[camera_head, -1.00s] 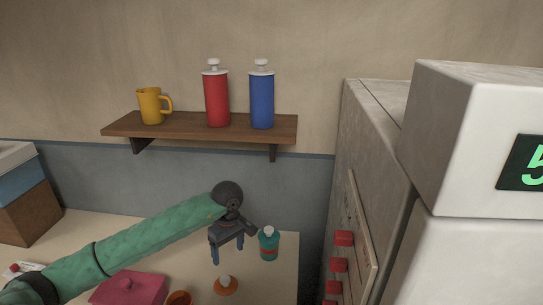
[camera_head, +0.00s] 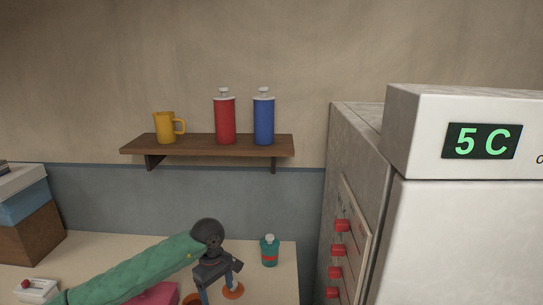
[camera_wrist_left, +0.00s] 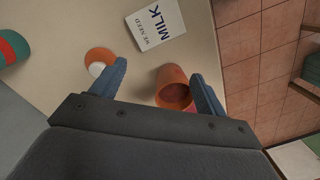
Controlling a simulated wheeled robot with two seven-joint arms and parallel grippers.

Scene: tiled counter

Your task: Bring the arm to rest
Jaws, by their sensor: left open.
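My left arm reaches in from the lower left over the counter (camera_head: 262,288). Its gripper (camera_head: 220,283) points down, left of a teal bottle (camera_head: 269,252) and apart from it. In the left wrist view the gripper (camera_wrist_left: 160,78) has its blue fingers wide apart with nothing held between them. An orange cup (camera_wrist_left: 173,88) shows beyond the fingers, close to one of them in the picture. An orange round thing with a white top (camera_wrist_left: 99,60) lies by the other finger; it is partly hidden in the head view (camera_head: 233,292). My right gripper is out of view.
A pink item (camera_head: 152,294) is partly hidden behind my arm. A wall shelf (camera_head: 205,146) holds a yellow mug (camera_head: 165,128), a red bottle (camera_head: 225,121) and a blue bottle (camera_head: 264,121). A white appliance reading 5 C (camera_head: 450,220) stands right. A milk note (camera_wrist_left: 155,24) lies on the counter.

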